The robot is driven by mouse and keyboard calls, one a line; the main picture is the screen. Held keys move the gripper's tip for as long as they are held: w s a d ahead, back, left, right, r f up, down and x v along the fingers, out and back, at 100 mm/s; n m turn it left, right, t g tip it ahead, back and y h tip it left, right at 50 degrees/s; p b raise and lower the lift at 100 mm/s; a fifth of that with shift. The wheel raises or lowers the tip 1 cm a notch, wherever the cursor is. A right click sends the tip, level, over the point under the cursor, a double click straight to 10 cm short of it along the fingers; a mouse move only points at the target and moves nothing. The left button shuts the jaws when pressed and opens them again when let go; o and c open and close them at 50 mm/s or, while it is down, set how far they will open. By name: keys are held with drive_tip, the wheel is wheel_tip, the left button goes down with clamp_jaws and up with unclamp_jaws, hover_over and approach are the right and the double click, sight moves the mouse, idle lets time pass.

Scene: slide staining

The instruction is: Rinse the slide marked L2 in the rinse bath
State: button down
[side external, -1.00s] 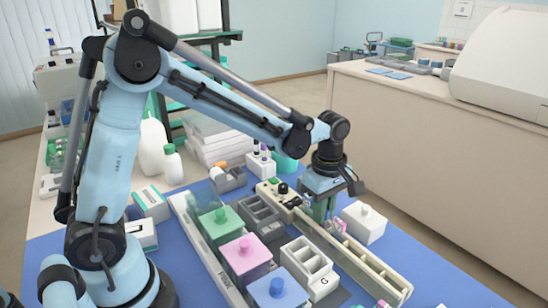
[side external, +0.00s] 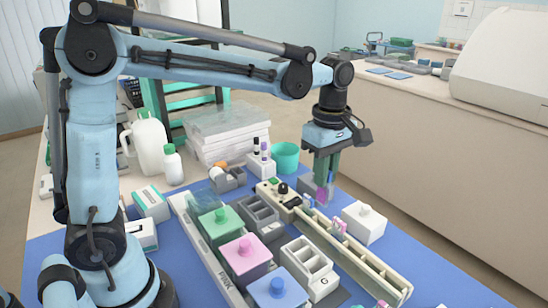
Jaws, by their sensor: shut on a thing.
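My gripper (side external: 326,178) is shut on a slide with a magenta end (side external: 322,193), held upright above the far part of a long beige rack (side external: 370,262). The slide's marking is too small to read, so I cannot tell whether it is L2. Other slides (side external: 339,226) stand in the rack. I cannot tell which container is the rinse bath. A grey open bath (side external: 262,212) and a white open bath (side external: 308,262) marked G stand left of the rack.
Green-lidded (side external: 220,228), pink-lidded (side external: 243,255) and blue-lidded (side external: 277,291) jars stand in a row at left. A teal cup (side external: 285,157) and white bottles (side external: 150,147) are behind. Blue mat (side external: 420,240) is bare at right.

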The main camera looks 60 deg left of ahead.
drive_tip(key=s+a+r, duration=0.1)
drive_tip(key=s+a, duration=0.7)
drive_tip(key=a, duration=0.5)
approach(201, 190)
drive_tip(key=s+d, duration=0.1)
drive_tip(key=d, duration=0.2)
drive_tip(key=shift+f, duration=4)
wheel_tip(201, 190, up, 10)
drive_tip(key=shift+f, duration=0.25)
drive_tip(key=shift+w, duration=0.1)
